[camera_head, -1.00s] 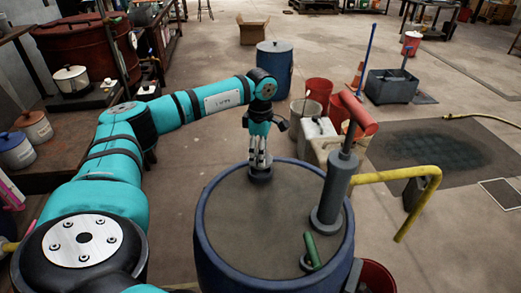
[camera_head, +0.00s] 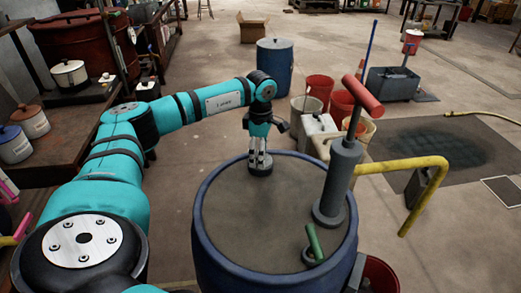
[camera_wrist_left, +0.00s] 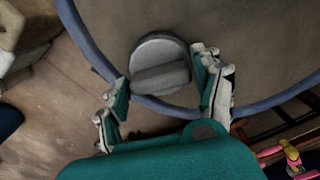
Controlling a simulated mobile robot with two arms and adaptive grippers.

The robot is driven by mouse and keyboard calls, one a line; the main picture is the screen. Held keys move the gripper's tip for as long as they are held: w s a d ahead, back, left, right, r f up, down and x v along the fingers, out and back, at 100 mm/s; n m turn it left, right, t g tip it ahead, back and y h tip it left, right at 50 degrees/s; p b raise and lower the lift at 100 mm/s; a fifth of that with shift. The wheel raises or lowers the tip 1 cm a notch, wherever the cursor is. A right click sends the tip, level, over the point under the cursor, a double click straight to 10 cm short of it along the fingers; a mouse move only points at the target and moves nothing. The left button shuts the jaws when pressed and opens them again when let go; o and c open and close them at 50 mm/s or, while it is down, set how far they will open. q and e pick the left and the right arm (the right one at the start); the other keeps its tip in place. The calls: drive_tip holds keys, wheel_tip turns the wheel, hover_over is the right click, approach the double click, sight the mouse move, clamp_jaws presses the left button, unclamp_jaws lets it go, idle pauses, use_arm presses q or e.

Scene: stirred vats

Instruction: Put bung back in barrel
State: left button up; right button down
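The blue barrel (camera_head: 203,250) stands in front of me with a flat grey-brown top. The bung (camera_head: 260,170), a grey disc with a raised ridge, is at the far edge of this top, inside the rim. Whether it sits in a hole or lies on the top I cannot tell. My left gripper (camera_head: 260,158) points down over it. In the left wrist view the bung (camera_wrist_left: 160,65) is between the two parted fingers of the left gripper (camera_wrist_left: 165,92), with room beside the right finger. My right gripper is not in view.
A grey pump (camera_head: 342,165) with a red handle stands on the barrel's right side, its yellow spout (camera_head: 405,163) reaching right. A small green-handled fitting (camera_head: 314,243) is at the barrel's near edge. Buckets (camera_head: 318,90) and a blue drum (camera_head: 275,68) stand beyond.

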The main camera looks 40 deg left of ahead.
use_arm(q)
drive_tip(key=shift+o, duration=1)
drive_tip(key=shift+r, duration=0.2)
wheel_tip(320, 180, up, 12)
drive_tip(key=shift+r, duration=0.15)
